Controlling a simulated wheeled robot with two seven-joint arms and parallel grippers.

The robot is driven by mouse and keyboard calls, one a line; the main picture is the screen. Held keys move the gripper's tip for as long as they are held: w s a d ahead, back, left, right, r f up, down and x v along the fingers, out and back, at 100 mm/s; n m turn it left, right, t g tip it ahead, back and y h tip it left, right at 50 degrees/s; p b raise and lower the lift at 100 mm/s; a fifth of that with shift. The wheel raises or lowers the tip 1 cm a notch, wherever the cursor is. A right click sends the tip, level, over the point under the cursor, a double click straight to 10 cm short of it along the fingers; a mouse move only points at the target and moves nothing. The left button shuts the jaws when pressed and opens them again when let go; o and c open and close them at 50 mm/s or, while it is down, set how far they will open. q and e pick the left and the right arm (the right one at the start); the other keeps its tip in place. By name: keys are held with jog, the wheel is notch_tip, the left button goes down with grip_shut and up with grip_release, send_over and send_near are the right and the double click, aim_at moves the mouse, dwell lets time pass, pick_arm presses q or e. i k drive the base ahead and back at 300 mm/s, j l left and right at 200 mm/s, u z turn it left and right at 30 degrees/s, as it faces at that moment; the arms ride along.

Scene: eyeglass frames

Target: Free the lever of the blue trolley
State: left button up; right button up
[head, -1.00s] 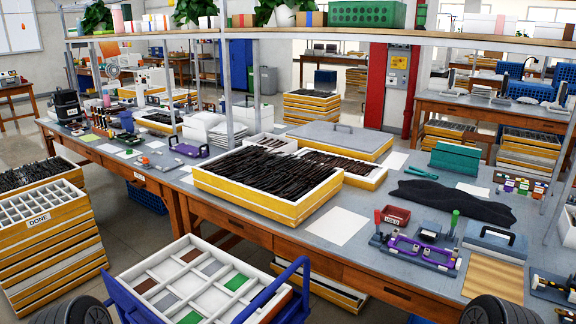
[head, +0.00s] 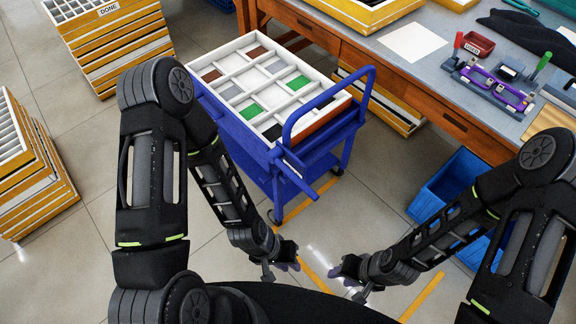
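The blue trolley (head: 232,130) stands on the floor in the middle of the head view, with a white compartment tray (head: 283,104) on top. Its blue push handle (head: 369,88) rises at the right end. A blue bar (head: 300,183), possibly the lever, slants out from the near right end, below the handle. I cannot tell how it is held. My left gripper (head: 289,261) and my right gripper (head: 345,271) hang low in front of the trolley, apart from it and from each other. Both are small and dark, and their finger gaps are unclear.
The workbench (head: 391,75) stands behind and to the right of the trolley. A blue bin (head: 447,195) sits on the floor below it, near my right arm. Stacked yellow-edged trays (head: 118,47) stand at left. Grey floor is open to the left of the trolley.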

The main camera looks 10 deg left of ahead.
aim_at(275, 156)
jog(key=l+u, duration=0.1)
jog(key=l, duration=0.5)
jog(key=l+u, duration=0.15)
jog(key=l, duration=0.4)
jog(key=k+l+u, duration=0.1)
jog(key=l, duration=0.5)
jog(key=l+u, duration=0.15)
jog(key=l, duration=0.45)
jog(key=k+l+u, duration=0.1)
jog(key=l, duration=0.45)
jog(key=k, duration=0.1)
